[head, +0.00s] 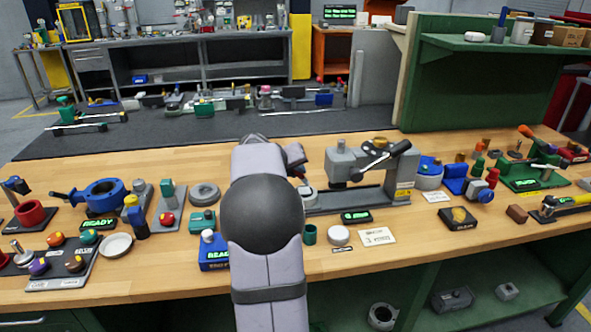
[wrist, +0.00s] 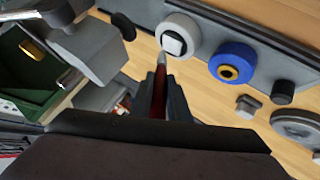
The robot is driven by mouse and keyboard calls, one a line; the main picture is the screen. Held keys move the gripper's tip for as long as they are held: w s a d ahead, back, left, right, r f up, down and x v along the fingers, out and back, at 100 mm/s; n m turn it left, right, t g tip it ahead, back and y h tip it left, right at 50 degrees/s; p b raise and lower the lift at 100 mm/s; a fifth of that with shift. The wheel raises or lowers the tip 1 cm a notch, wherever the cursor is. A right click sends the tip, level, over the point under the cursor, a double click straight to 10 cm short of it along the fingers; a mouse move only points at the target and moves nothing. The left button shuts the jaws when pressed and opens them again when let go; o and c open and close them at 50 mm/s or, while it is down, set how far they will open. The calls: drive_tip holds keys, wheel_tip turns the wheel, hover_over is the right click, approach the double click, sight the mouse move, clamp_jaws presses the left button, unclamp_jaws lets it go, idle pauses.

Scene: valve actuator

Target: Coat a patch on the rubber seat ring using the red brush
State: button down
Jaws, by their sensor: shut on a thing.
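My gripper (wrist: 161,84) is shut on the red brush (wrist: 159,75) in the wrist view. The handle lies between the two dark fingers and its pale pointed tip sticks out ahead. Just beyond the tip is a pale round part (wrist: 192,27) with a dark centre and a white square on it. The tip appears close to its lower left edge; I cannot tell whether they touch. I cannot tell for certain which part is the rubber seat ring.
A blue ring (wrist: 217,75) with an orange centre lies right of the pale part, and a grey ring (wrist: 277,121) further right. A grey fixture (head: 343,160) stands right of my arm. A blue valve body (head: 86,194) stands left on the wooden bench (head: 178,284).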

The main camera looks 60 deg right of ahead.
wheel_tip(320, 180, up, 8)
drive_tip(key=s+a+p, duration=0.2)
drive_tip(key=p, duration=0.1)
drive_tip(key=shift+p, duration=0.4)
drive_tip(key=shift+s+a+f, duration=0.1)
idle(0.7)
drive_tip(key=f+b, duration=0.1)
drive_tip(key=f, duration=0.1)
drive_tip(key=f+b, duration=0.2)
drive_tip(key=f, duration=0.1)
drive_tip(key=f+b, duration=0.1)
drive_tip(key=f, duration=0.2)
drive_tip(key=shift+w+d+b, duration=0.3)
drive_tip(key=shift+w+d, duration=0.1)
